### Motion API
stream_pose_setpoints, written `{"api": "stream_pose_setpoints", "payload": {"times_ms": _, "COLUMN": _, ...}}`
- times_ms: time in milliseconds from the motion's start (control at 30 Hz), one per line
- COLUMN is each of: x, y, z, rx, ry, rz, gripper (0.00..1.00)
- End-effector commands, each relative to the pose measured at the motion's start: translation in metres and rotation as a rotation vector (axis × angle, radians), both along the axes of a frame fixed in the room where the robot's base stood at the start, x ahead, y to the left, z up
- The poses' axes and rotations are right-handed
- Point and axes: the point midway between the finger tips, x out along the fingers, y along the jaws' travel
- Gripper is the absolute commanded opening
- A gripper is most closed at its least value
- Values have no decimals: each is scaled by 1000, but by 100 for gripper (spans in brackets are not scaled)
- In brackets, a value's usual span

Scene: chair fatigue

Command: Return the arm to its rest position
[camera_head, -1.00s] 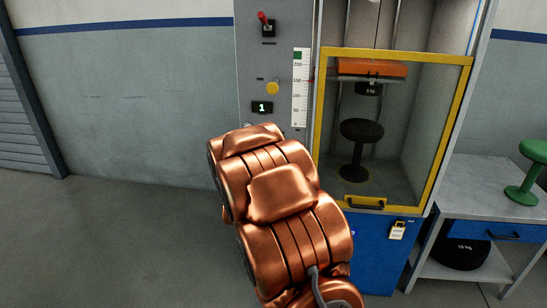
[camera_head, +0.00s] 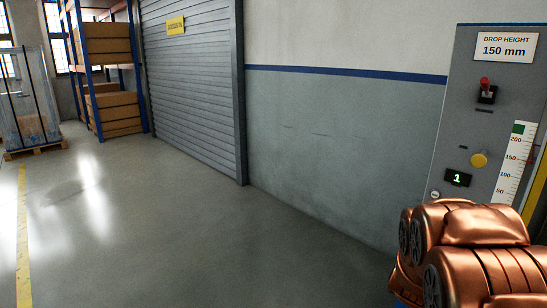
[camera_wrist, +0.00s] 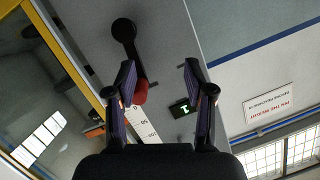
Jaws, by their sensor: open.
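My copper arm (camera_head: 470,255) shows at the lower right of the head view, in front of the grey test machine's panel (camera_head: 480,120). My gripper is outside the head view. In the wrist view my gripper (camera_wrist: 160,75) has its two dark fingers spread apart, with nothing held between them. Beyond the fingers is the machine's grey panel, with a lit display (camera_wrist: 183,107) reading 1, a white scale (camera_wrist: 143,128) and a red part partly hidden by the left finger.
The panel carries a red-tipped switch (camera_head: 486,90), a yellow button (camera_head: 479,159) and a drop height sign (camera_head: 505,47). A roller shutter (camera_head: 195,85), shelving with boxes (camera_head: 110,75) and a wrapped pallet (camera_head: 30,100) stand left. The floor (camera_head: 190,230) between is clear.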

Motion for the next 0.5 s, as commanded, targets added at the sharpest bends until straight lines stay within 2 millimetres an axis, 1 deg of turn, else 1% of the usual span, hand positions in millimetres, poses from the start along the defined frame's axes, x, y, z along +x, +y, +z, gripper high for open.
{"api": "stream_pose_setpoints", "payload": {"times_ms": 33, "x": 1, "y": 17, "z": -2, "rx": 33, "ry": 38, "rz": 39, "gripper": 53}}
{"api": "stream_pose_setpoints", "payload": {"times_ms": 133, "x": -2, "y": 53, "z": -15, "rx": 103, "ry": 137, "rz": 120, "gripper": 53}}
{"api": "stream_pose_setpoints", "payload": {"times_ms": 267, "x": -15, "y": 99, "z": -29, "rx": 177, "ry": 270, "rz": 229, "gripper": 53}}
{"api": "stream_pose_setpoints", "payload": {"times_ms": 300, "x": -20, "y": 114, "z": -33, "rx": 198, "ry": 313, "rz": 262, "gripper": 53}}
{"api": "stream_pose_setpoints", "payload": {"times_ms": 367, "x": -31, "y": 135, "z": -39, "rx": 226, "ry": 379, "rz": 314, "gripper": 53}}
{"api": "stream_pose_setpoints", "payload": {"times_ms": 400, "x": -39, "y": 149, "z": -42, "rx": 244, "ry": 424, "rz": 348, "gripper": 53}}
{"api": "stream_pose_setpoints", "payload": {"times_ms": 467, "x": -53, "y": 169, "z": -46, "rx": 266, "ry": 490, "rz": 400, "gripper": 53}}
{"api": "stream_pose_setpoints", "payload": {"times_ms": 500, "x": -63, "y": 182, "z": -49, "rx": 280, "ry": 536, "rz": 433, "gripper": 53}}
